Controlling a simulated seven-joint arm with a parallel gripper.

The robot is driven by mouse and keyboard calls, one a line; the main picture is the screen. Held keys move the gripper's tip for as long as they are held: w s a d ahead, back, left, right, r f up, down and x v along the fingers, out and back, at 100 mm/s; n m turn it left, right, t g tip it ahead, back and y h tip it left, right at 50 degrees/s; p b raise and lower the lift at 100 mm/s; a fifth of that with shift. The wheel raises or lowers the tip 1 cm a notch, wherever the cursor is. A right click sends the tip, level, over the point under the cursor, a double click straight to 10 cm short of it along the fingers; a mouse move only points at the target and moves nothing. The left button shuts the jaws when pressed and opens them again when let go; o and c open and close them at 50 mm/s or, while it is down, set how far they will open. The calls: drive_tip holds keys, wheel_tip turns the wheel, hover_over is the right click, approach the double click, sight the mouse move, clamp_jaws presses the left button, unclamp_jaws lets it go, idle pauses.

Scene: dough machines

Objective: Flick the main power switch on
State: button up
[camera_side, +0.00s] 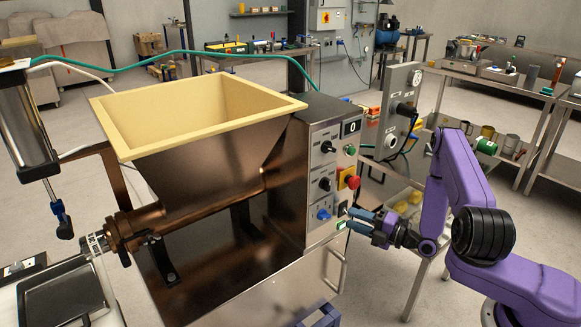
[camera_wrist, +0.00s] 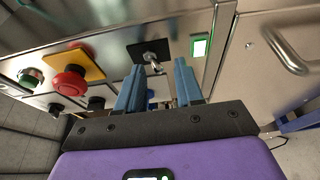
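A metal toggle lever (camera_wrist: 152,62) on a black plate (camera_wrist: 140,50) shows in the wrist view, low on the dough machine's control face. I take it for the main power switch, but I cannot read a label. My gripper (camera_wrist: 158,70) has two blue fingers spread apart, with the lever tip just ahead of and between them; contact is not clear. In the side view my gripper (camera_side: 352,219) is close to the machine's lower right panel, and the toggle is hidden there. A green lit rectangle (camera_wrist: 200,46) sits right of the toggle.
A red emergency button (camera_wrist: 70,82) on a yellow plate and a green button (camera_wrist: 30,78) sit left of the toggle. A metal handle (camera_wrist: 292,46) protrudes at right.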

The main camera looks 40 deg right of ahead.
drive_tip(key=shift+r, duration=1.25)
drive_tip(key=shift+s+f, duration=0.2)
drive_tip(key=shift+s, duration=0.1)
drive_tip(key=shift+s, duration=0.1)
drive_tip(key=shift+s, duration=2.95)
drive_tip(key=v, duration=1.7)
drive_tip(key=shift+s+d, duration=0.15)
